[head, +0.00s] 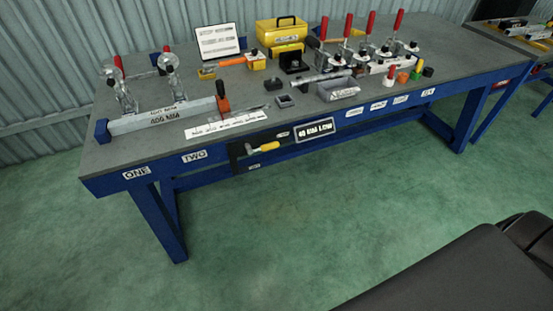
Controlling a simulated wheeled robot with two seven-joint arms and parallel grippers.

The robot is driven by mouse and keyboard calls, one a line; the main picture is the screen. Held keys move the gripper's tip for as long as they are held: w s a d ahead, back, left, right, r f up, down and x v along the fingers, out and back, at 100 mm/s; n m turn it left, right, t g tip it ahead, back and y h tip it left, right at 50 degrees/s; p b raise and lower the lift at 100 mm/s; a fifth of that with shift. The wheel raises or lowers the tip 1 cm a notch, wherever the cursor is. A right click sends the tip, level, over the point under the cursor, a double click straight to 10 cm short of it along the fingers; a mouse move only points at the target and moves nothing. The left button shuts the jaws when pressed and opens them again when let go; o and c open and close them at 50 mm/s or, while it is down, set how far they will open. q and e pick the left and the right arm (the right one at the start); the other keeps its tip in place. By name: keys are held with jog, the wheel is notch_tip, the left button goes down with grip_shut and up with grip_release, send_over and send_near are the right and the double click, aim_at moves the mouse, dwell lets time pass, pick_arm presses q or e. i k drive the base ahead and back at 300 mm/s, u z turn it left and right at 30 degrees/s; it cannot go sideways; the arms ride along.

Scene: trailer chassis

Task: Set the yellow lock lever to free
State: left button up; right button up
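A small lever with a yellow handle (265,146) sits on a dark bracket (236,158) at the front edge of the workbench (345,122). The yellow handle points right and lies nearly level, its right end slightly higher. A grey part shows at its left end. A tiny white label (254,167) is below it, too small to read. Whether the lever stands at locked or free cannot be told from here. Neither of my grippers is in view.
The bench top carries a long bar (163,117) on the left, a yellow toolbox (281,31), a grey bin (338,90) and several red-handled clamps (371,22). The green floor (290,220) in front is clear.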

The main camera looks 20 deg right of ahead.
aim_at(274, 144)
jog(key=z, duration=0.8)
jog(key=i, duration=1.15)
jog(key=z, duration=1.7)
jog(key=k, duration=0.75)
jog(key=u, duration=1.75)
